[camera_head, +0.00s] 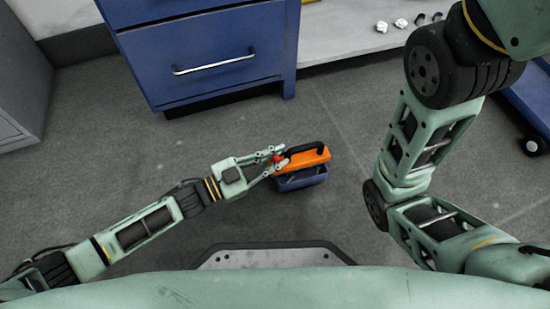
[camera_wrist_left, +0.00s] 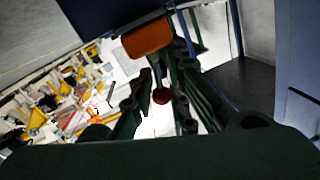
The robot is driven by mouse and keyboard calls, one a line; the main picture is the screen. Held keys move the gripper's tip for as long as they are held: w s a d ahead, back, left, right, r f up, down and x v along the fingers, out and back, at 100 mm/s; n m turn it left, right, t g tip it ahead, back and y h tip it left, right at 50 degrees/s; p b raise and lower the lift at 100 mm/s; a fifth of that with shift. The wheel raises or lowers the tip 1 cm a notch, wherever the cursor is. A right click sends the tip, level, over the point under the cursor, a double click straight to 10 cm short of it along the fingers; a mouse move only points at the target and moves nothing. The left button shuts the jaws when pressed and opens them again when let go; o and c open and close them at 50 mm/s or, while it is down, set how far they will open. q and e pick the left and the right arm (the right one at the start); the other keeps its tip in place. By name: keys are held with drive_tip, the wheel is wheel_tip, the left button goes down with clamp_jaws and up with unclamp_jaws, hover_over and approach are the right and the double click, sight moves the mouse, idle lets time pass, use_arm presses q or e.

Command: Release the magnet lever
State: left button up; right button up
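An orange magnet tool (camera_head: 308,160) with a black handle is at the centre of the head view, over a small dark blue box (camera_head: 304,180). Its lever has a red knob (camera_head: 277,157) on the left side. My left gripper (camera_head: 270,160) reaches the knob from the left. In the left wrist view the red knob (camera_wrist_left: 161,97) sits between the two fingers, with light gaps beside it; the fingers look open. The orange body (camera_wrist_left: 147,39) shows beyond them. Whether a finger touches the knob is unclear. My right arm is folded at the right; its gripper is out of view.
A blue drawer cabinet (camera_head: 210,58) with a metal handle stands behind the tool. A grey surface (camera_head: 345,40) at the back right bears several small metal parts. Grey floor (camera_head: 120,145) is clear around the tool. Cluttered parts (camera_wrist_left: 60,92) show at left in the wrist view.

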use_arm(q)
clamp_jaws()
drive_tip(key=shift+s+m+p, duration=0.1)
drive_tip(key=shift+m+p, duration=0.2)
drive_tip(key=shift+p, duration=0.15)
drive_tip(key=shift+s+f+m, duration=0.1)
drive_tip(key=shift+m, duration=0.5)
drive_tip(key=o, duration=0.5)
unclamp_jaws()
drive_tip(key=v, duration=1.2)
drive_tip(key=shift+f, duration=0.2)
